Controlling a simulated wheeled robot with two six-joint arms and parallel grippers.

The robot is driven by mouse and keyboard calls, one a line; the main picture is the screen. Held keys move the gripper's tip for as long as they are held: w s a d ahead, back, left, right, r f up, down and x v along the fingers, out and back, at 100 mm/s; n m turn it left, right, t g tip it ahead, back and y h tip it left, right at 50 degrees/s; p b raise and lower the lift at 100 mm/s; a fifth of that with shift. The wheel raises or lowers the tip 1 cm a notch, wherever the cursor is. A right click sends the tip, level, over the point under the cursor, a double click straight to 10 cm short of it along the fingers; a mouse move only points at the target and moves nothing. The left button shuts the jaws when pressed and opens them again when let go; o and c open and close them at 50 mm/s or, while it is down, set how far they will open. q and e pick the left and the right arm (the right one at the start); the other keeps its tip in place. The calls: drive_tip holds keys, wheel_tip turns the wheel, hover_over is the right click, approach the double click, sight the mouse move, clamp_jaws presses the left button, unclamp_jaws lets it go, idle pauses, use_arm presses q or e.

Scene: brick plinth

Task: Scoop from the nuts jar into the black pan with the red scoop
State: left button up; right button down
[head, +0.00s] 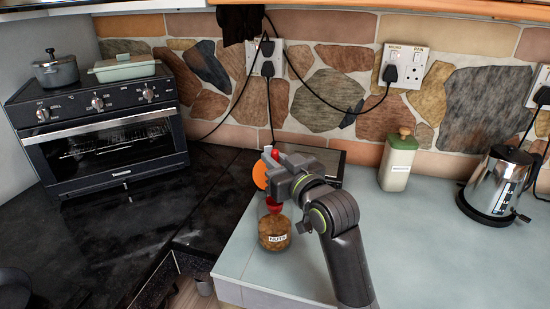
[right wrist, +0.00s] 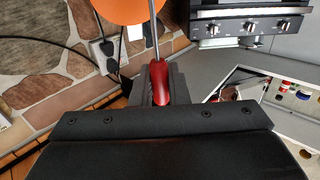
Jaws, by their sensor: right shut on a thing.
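My right gripper (head: 277,180) is shut on the red scoop (head: 274,203). In the head view the red lower part of the scoop hangs at the mouth of the nuts jar (head: 275,240); I cannot tell how far inside it is. The right wrist view shows the red handle (right wrist: 161,82) between the fingers, with a metal shaft beyond. The jar is clear, labelled "NUTS" and holds brown contents. A dark round thing (head: 12,288), cut off at the lower left edge, looks like the black pan. My left gripper is not in view.
An orange round thing (head: 260,175) shows beside my right gripper. A cream canister (head: 397,165) and a kettle (head: 496,182) stand right on the pale counter (head: 440,260). A black oven (head: 105,140) stands left on the dark worktop (head: 110,225). Cables hang along the stone wall.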

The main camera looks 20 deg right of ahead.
sight(275, 151)
wheel_tip(275, 151, down, 5)
drive_tip(key=b, duration=0.2)
drive_tip(key=shift+b, duration=0.4)
drive_tip(key=shift+f+b, duration=1.55)
drive_tip(key=shift+f, duration=1.15)
drive_tip(key=shift+r, duration=0.15)
wheel_tip(275, 151, up, 14)
drive_tip(key=p, duration=1.4)
